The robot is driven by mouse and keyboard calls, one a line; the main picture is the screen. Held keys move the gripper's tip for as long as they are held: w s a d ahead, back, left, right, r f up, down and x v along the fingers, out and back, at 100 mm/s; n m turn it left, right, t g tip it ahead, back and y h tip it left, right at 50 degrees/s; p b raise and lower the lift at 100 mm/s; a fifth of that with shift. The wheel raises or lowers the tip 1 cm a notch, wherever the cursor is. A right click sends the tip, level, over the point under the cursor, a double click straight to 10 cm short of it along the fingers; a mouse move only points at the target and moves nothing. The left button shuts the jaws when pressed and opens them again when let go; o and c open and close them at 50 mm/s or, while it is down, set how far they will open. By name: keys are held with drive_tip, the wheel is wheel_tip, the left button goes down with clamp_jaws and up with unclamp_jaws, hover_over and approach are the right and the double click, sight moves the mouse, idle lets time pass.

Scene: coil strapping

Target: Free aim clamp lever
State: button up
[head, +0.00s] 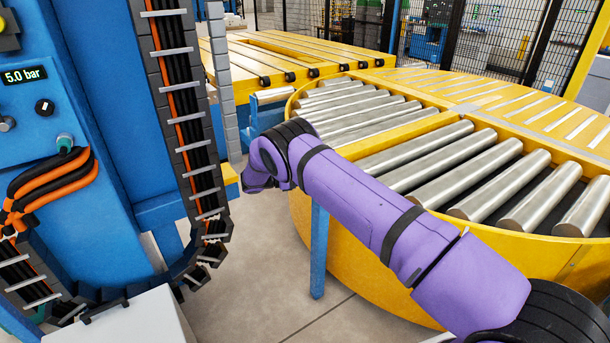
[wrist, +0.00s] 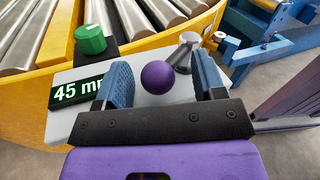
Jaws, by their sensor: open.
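A dark purple ball knob (wrist: 157,77) shows in the wrist view, in front of a short metal lever or post (wrist: 187,48) on a light grey plate (wrist: 75,128). It appears to be the clamp lever's knob; how they join is partly hidden. My gripper (wrist: 160,62) is open, with one blue ribbed finger on each side of the knob in the picture. Gaps show on both sides, and I see no contact. How far the knob is in depth I cannot tell. In the head view my purple arm reaches left, and the gripper and the lever are hidden.
The plate carries a green knob (wrist: 90,39) and a "45 m…" label (wrist: 76,91). A yellow roller conveyor (head: 385,245) lies beside my arm. A blue cabinet (head: 100,110) with a hanging cable chain (head: 185,110) stands left. A blue frame (wrist: 275,45) is at the wrist view's right.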

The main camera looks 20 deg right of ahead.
drive_tip(key=a, duration=1)
drive_tip(key=shift+w+a, duration=0.25)
